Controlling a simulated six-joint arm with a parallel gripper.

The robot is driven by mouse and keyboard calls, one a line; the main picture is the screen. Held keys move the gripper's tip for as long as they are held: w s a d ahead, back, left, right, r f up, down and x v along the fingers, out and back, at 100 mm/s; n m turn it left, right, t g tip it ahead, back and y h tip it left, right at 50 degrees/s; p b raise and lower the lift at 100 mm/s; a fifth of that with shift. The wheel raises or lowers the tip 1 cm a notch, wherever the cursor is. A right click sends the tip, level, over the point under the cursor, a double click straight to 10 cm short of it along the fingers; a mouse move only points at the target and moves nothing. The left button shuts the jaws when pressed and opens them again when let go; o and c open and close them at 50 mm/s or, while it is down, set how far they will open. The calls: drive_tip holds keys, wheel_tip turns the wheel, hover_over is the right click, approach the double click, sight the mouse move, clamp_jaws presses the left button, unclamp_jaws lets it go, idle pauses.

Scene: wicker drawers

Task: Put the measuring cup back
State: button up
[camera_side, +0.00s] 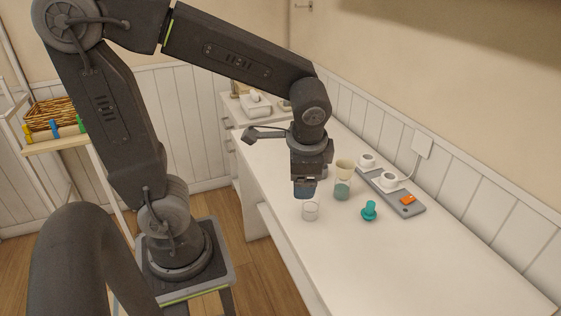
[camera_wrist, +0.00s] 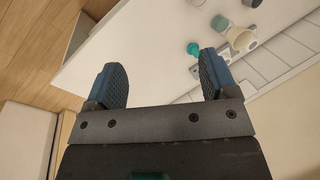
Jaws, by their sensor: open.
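A small clear cup (camera_side: 310,211), which looks like the measuring cup, stands upright on the white counter (camera_side: 350,262). In the side view it shows just below my gripper (camera_side: 304,190), apart from it. My gripper points down above the counter. In the wrist view its two blue-padded fingers (camera_wrist: 162,62) are wide apart, with only bare counter between them. A pale piece at the top edge of the wrist view (camera_wrist: 197,2) may be the same cup, but it is mostly cut off.
Close to the cup stand a teal-tinted jar (camera_side: 342,190), a cream cup (camera_side: 344,168) and a teal knobbed piece (camera_side: 369,211). A grey tray (camera_side: 408,203) with white cups and an orange item lies by the wall. The near counter is clear. A wicker basket (camera_side: 52,113) sits far left.

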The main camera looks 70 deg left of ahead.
drive_tip(key=s+d+r+n+t+h, duration=0.2)
drive_tip(key=s+r+n+t+h, duration=0.1)
drive_tip(key=s+r+n+t, duration=0.1)
drive_tip(key=shift+s+d+r+n, duration=0.3)
drive_tip(key=shift+s+r, duration=0.35)
drive_tip(key=shift+s, duration=0.25)
